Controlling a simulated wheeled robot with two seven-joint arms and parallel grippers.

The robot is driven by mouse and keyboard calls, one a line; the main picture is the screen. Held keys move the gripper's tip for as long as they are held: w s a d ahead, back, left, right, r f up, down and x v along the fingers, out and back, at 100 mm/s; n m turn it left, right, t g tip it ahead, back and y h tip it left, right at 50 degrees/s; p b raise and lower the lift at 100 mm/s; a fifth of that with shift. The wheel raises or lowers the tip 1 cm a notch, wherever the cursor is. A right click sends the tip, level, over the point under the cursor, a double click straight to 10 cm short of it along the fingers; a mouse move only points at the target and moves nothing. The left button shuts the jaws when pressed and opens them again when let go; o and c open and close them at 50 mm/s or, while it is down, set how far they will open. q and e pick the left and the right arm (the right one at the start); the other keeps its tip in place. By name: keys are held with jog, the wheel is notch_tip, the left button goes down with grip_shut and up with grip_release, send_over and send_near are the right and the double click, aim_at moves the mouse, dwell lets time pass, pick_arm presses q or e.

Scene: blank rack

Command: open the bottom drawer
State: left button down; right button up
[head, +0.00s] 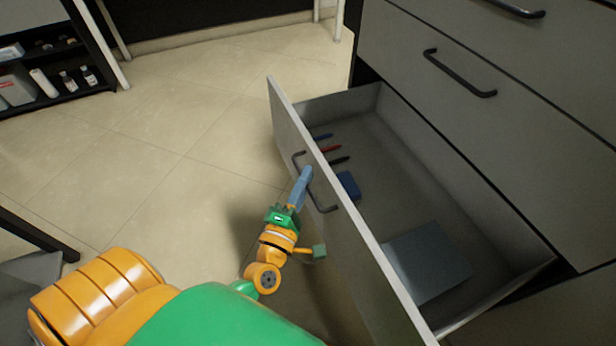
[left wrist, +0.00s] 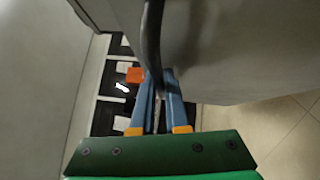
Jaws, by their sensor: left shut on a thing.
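The bottom drawer (head: 350,215) is pulled out from the grey cabinet, and its inside shows in the head view. Its dark bar handle (head: 324,203) is on the outer face of the drawer front. My left gripper (head: 305,175) is at this handle, its blue fingers shut on it. In the left wrist view the dark handle (left wrist: 152,45) runs down between the blue fingers of the left gripper (left wrist: 160,85). The fingers hide part of the handle in the head view. My right gripper is not in view.
Inside the drawer lie several pens (head: 330,148), a blue block (head: 348,185) and a flat grey-blue item (head: 427,262). The drawer above, with its handle (head: 458,75), is closed. A dark shelf with bottles (head: 60,85) stands at far left. The tiled floor (head: 180,130) left of the drawer is clear.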

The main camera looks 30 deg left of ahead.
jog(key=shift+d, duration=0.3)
pick_arm(q)
jog(key=c, duration=1.2)
grip_release()
